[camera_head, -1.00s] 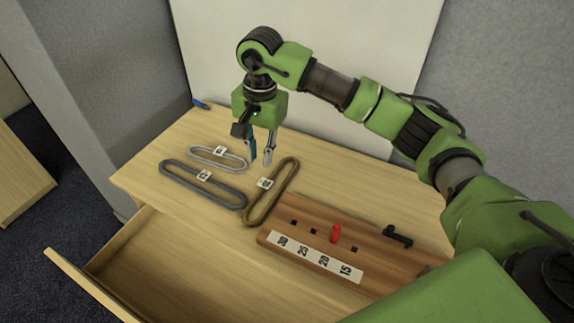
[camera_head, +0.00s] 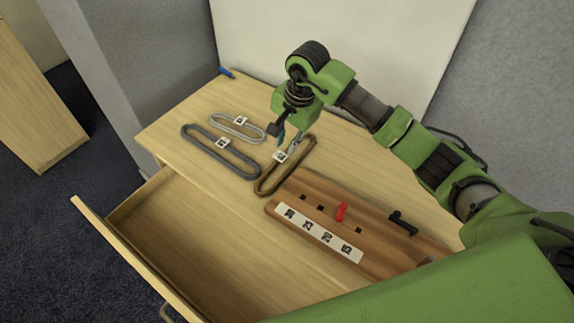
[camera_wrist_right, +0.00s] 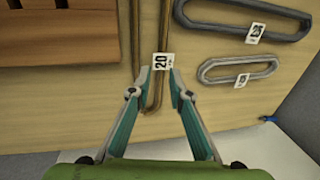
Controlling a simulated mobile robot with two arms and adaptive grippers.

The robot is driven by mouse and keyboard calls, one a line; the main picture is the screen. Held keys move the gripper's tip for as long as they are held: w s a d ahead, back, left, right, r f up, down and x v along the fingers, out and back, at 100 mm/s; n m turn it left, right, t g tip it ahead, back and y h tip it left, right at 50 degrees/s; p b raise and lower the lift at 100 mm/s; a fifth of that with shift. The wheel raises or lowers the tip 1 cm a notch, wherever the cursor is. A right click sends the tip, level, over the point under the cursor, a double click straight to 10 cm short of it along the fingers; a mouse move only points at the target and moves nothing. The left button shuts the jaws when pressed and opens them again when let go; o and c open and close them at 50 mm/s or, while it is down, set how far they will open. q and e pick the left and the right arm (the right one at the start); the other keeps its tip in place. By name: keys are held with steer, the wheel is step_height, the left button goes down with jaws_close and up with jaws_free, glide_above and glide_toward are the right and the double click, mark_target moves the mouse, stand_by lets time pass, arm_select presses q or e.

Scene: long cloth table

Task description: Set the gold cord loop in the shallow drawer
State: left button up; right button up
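The gold cord loop (camera_head: 299,163) lies flat on the desk beside the pegboard, with a white tag that reads 20 in the right wrist view (camera_wrist_right: 151,108). My right gripper (camera_head: 289,139) is over the loop's far end. In the right wrist view the two fingers (camera_wrist_right: 159,75) are apart, one on each side of the loop near its tag. Nothing is held between them; whether they touch the cord I cannot tell. The shallow drawer (camera_head: 190,235) is pulled open below the desk's front edge, and its visible inside is empty. My left gripper is not in view.
A dark grey loop (camera_head: 236,170) and a light grey loop (camera_head: 225,132) lie left of the gold one. The brown pegboard (camera_head: 375,225) holds a red peg (camera_head: 342,212) and a black piece (camera_head: 402,223). A blue item (camera_head: 226,72) lies at the far corner.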

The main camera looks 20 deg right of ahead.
mark_target(282, 156)
steer(key=f+b, duration=0.1)
steer(key=f, duration=0.2)
steer(key=w+f+b, duration=0.1)
steer(key=f, duration=0.1)
steer(key=shift+w+a+b, duration=0.1)
steer(key=shift+a+b, duration=0.2)
steer(key=shift+a, duration=0.1)
jaws_close()
steer(key=shift+r, duration=0.1)
